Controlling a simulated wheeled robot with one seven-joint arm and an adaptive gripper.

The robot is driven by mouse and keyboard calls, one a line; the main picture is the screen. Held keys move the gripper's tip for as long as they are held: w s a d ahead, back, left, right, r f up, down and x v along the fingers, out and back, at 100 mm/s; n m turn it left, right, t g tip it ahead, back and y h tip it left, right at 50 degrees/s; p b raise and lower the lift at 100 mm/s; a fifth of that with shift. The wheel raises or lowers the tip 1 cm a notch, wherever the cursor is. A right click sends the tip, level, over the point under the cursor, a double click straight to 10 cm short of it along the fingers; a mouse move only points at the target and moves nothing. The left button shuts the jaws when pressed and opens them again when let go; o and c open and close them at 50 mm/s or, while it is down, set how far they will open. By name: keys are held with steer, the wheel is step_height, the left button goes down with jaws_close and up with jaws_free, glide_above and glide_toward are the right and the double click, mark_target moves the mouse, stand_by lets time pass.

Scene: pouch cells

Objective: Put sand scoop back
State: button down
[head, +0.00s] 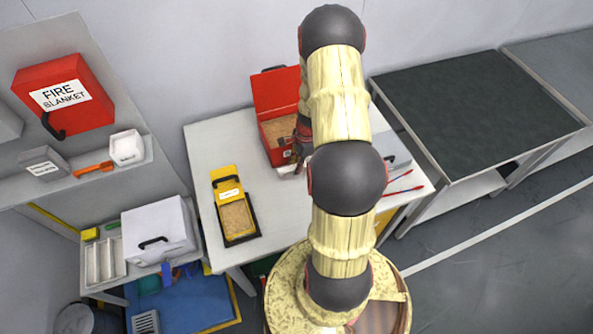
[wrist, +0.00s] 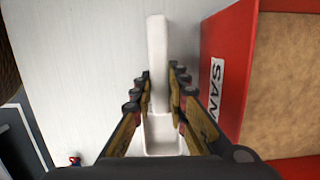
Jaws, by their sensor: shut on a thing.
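My gripper (wrist: 162,80) is shut on the white sand scoop (wrist: 157,40). The scoop's handle lies between the fingers and its hollow bowl shows below them in the wrist view. In the head view my gripper (head: 302,140) is beside the red sand box, mostly hidden by my arm. The red sand box (head: 275,92) stands on the white table with its lid up and sand inside. In the wrist view the box (wrist: 218,85) is just right of the scoop, with part of its "SAND" label showing. The scoop appears to be outside the box, over the table.
A yellow container of sand-coloured material (head: 227,182) sits on the white table (head: 205,145), left of the box.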

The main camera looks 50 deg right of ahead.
steer(key=shift+f, duration=1.6)
steer(key=shift+f, duration=0.15)
steer(key=c, duration=1.8)
jaws_free()
steer(key=shift+o, duration=0.3)
